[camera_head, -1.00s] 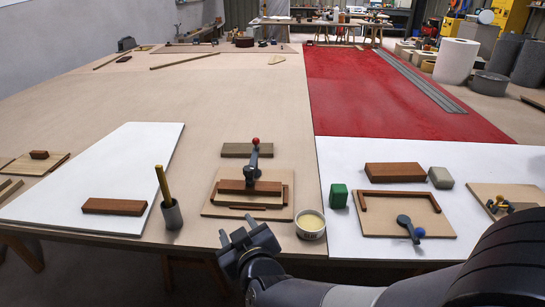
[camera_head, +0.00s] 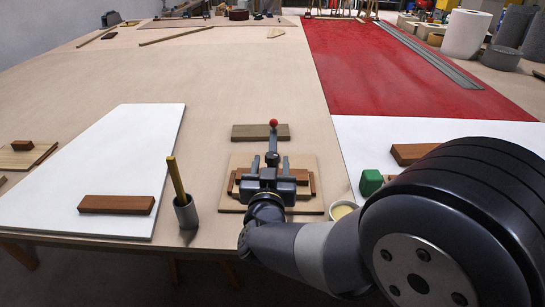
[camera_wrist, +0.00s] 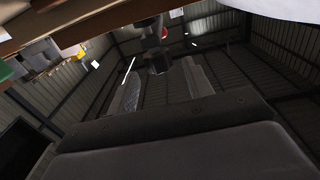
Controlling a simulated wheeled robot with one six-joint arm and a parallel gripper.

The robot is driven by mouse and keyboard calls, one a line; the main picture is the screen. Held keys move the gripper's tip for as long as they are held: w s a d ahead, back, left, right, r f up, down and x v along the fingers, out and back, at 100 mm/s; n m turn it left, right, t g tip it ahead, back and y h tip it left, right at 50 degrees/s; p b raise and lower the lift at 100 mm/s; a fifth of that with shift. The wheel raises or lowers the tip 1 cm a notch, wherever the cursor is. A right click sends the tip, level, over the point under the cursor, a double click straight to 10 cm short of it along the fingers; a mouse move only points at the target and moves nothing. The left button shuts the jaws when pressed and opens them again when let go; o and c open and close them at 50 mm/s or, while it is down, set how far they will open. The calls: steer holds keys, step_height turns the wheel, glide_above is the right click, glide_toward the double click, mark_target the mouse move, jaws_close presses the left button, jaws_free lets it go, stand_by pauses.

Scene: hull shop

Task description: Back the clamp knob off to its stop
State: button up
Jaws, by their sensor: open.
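The clamp stands on a pale wooden board (camera_head: 311,207) near the table's front edge. Its arm carries a red ball (camera_head: 273,122) at its upper end, and a dark clamp part (camera_head: 272,157) shows below the ball. My gripper (camera_head: 270,164) is open at the clamp, fingers pointing away from me, one on each side of the dark part. In the wrist view, a dark, short cylinder (camera_wrist: 159,64) shows between the spread fingers, with a bit of red (camera_wrist: 164,33) above it. I cannot tell whether the fingers touch it. My gripper hides the clamp's lower front.
A grey cup (camera_head: 186,212) with a yellow stick stands left of the board. A pale-filled tub (camera_head: 341,211) and a green block (camera_head: 370,182) are to the right, partly behind my arm. A wooden strip (camera_head: 245,133) lies behind the clamp.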

mark_target(273, 159)
steer(key=shift+w+d, duration=0.1)
steer(key=shift+w, duration=1.8)
steer(key=shift+c, duration=0.6)
steer(key=c, duration=0.8)
steer(key=shift+f+y+b, duration=0.1)
steer(key=shift+y+b, duration=0.2)
steer(key=shift+b, duration=0.2)
steer(key=n+y+b, duration=0.1)
steer(key=y+b, duration=0.1)
steer(key=shift+d+n+b, duration=0.1)
steer(key=shift+n+b, duration=0.3)
steer(key=shift+n+y+b, duration=0.5)
steer(key=shift+y+b, duration=0.3)
steer(key=shift+y, duration=0.1)
